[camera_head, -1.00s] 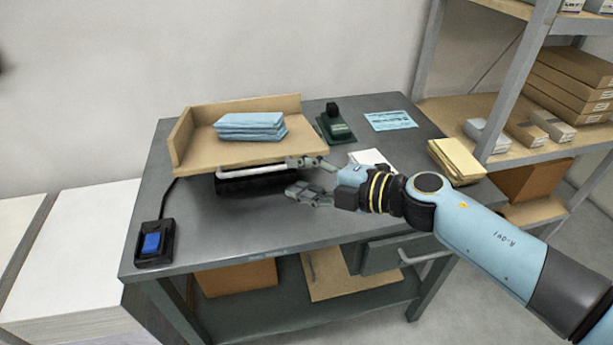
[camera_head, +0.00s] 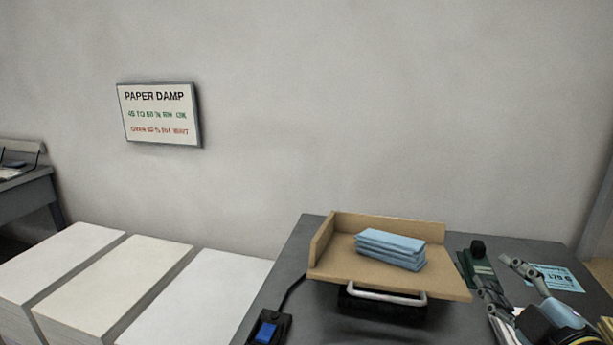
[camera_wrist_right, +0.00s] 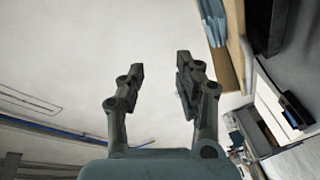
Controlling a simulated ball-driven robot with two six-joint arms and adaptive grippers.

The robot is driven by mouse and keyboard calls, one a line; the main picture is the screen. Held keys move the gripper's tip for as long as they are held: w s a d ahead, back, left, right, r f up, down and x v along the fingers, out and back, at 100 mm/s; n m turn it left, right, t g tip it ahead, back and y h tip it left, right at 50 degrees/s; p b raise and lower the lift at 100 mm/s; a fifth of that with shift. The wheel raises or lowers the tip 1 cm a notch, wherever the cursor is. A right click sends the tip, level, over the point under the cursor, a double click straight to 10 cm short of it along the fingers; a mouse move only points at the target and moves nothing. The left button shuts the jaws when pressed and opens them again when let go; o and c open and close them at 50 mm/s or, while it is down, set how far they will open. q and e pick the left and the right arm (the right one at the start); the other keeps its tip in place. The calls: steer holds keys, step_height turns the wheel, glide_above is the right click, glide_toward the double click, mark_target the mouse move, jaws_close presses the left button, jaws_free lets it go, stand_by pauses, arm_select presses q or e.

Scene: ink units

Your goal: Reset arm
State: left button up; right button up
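My right gripper (camera_head: 500,283) is at the lower right of the head view, above the table's right part. Its two fingers stand apart with nothing between them. The right wrist view shows the same open gripper (camera_wrist_right: 160,80) against a pale background. To its left in the head view is a wooden tray (camera_head: 330,262) with a stack of blue packets (camera_head: 390,250) on it. A metal handle (camera_head: 375,294) shows below the tray's front edge. My left gripper is out of view.
The dark table (camera_head: 312,232) also holds a blue switch (camera_head: 266,332), a dark green device (camera_head: 474,262) and a blue printed card (camera_head: 556,278). White paper stacks (camera_head: 205,300) stand left of it. A wall sign (camera_head: 158,114) reads PAPER DAMP.

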steer(key=s+d+f+m+g+h, duration=0.2)
steer(key=s+d+m+g+h, duration=0.35)
steer(key=s+m, duration=0.35)
steer(key=s+a+f+m+g+y, duration=0.25)
steer(key=s+a+g+y, duration=0.45)
steer(key=s, duration=0.9)
step_height(320, 180, down, 33)
steer(key=g+h+b, duration=0.2)
steer(key=g+b, duration=0.1)
steer(key=b, duration=0.3)
steer(key=s+d+f+b, duration=0.1)
steer(key=s+f+b, duration=0.4)
steer(key=s+f, duration=1.4)
step_height(320, 180, down, 3)
steer(key=shift+s+d+r+g, duration=0.1)
steer(key=shift+s+d+g, duration=0.25)
steer(key=shift+d+g, duration=0.1)
